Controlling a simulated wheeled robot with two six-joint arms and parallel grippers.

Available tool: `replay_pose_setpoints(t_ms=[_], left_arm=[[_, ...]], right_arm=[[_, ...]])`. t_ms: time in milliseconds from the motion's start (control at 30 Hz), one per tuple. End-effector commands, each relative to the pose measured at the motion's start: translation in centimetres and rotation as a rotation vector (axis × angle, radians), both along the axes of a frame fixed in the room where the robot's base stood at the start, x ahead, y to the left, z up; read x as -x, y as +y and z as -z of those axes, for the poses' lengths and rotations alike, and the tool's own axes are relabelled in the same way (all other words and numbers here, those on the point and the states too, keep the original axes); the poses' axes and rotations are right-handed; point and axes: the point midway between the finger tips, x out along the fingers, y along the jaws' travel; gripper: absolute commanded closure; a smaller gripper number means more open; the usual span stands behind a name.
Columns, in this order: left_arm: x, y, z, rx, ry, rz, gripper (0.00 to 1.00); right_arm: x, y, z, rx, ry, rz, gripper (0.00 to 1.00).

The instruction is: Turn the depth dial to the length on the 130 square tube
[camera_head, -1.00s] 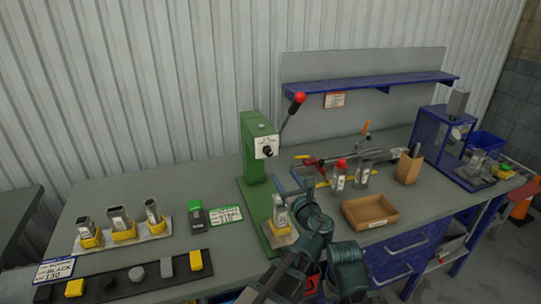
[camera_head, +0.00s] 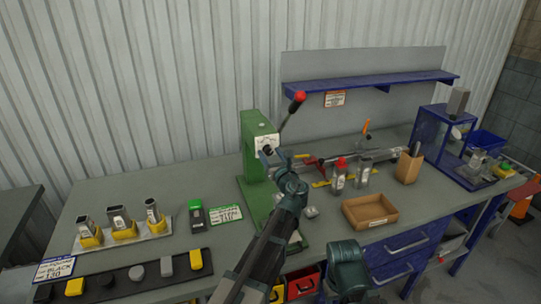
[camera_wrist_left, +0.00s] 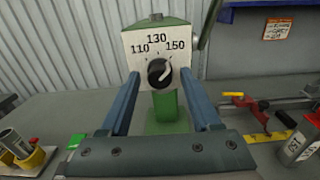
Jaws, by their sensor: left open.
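The depth dial (camera_wrist_left: 159,72) is a black knob on a white plate (camera_wrist_left: 137,48) marked 110, 130 and 150, on the head of the green press (camera_head: 258,125). The knob's pale mark appears to lean right of 130, toward 150. My left gripper (camera_head: 271,158) is open at the dial. In the left wrist view, its two fingers (camera_wrist_left: 160,88) lie either side of the knob, with gaps visible. Tubes in yellow bases (camera_head: 122,222) stand on a pale tray at the left. I cannot tell which is the 130 square tube.
A press lever with a red knob (camera_head: 299,96) rises right of the dial. A card reading BLACK 130 (camera_head: 54,268) lies at front left, beside a dark strip (camera_head: 122,279) of caps.

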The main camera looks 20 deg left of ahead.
Motion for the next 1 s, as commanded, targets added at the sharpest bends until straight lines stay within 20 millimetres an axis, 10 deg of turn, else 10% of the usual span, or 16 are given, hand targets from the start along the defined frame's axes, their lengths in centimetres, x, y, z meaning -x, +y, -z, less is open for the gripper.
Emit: replay_pose_setpoints(t_ms=[267,633,1000], left_arm=[[-0.07,0.06,0.0,0.0,0.0,0.0,0.36],[-0.06,0.04,0.0,0.0,0.0,0.0,1.0],[-0.05,0.03,0.0,0.034,-0.023,0.0,1.0]], right_arm=[[0.0,0.0,0.0,0.0,0.0,0.0,0.5],[0.0,0.0,0.0,0.0,0.0,0.0,0.5],[0.0,0.0,0.0,0.0,0.0,0.0,0.5]])
